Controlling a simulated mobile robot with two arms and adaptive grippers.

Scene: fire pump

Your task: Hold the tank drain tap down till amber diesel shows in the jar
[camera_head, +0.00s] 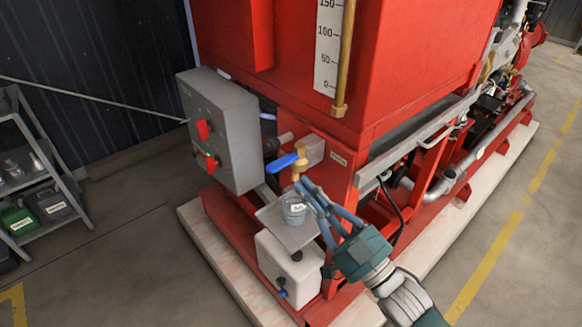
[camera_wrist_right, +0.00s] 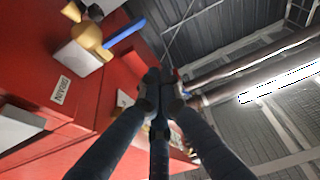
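The brass drain tap (camera_head: 299,170) with its blue lever (camera_head: 284,162) sticks out of the red tank frame. The lever points left, roughly level. In the right wrist view the tap (camera_wrist_right: 91,39) and lever (camera_wrist_right: 125,32) are at upper left, clear of the fingers. A small clear jar (camera_head: 293,210) with a white label stands below the tap on a grey plate (camera_head: 270,216); it looks grey-blue, with no amber visible. My right gripper (camera_head: 303,185) is shut, its fingertips together just below and right of the tap, partly beside the jar. In the wrist view the fingertips (camera_wrist_right: 161,88) hold nothing. My left gripper is out of view.
A grey control box (camera_head: 222,130) with red switches stands left of the tap. A white container (camera_head: 288,266) sits below the jar plate. A shelf rack (camera_head: 40,195) with cans is at far left. The floor at lower left is clear.

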